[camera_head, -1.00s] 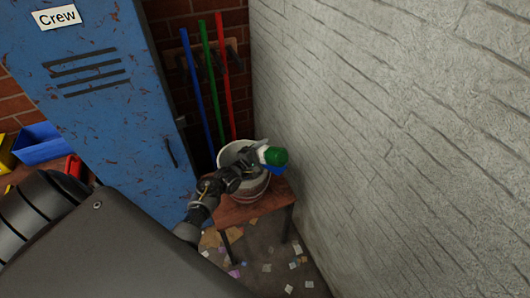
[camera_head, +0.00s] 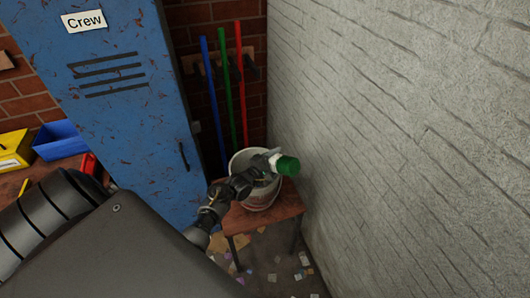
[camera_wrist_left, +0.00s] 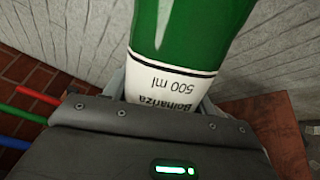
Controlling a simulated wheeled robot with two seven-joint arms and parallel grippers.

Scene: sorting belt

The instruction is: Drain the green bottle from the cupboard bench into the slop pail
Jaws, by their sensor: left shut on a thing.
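The green bottle (camera_head: 287,166) is in my left gripper (camera_head: 270,160), over the right side of the slop pail (camera_head: 248,196). In the left wrist view the bottle (camera_wrist_left: 190,35) fills the upper middle, with a white label reading "500 ml" upside down. The left gripper's jaws (camera_wrist_left: 165,98) are shut on it around the label. The grey-white pail stands on a small brown stool. The bottle's mouth does not show clearly, and I cannot tell whether anything flows. My right gripper is not in view.
A blue "Crew" locker (camera_head: 110,75) stands left of the pail. Blue, green and red poles (camera_head: 240,85) hang behind it. A pale block wall (camera_head: 410,130) is close on the right. Yellow and blue bins (camera_head: 60,140) sit at far left. Paper scraps litter the floor.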

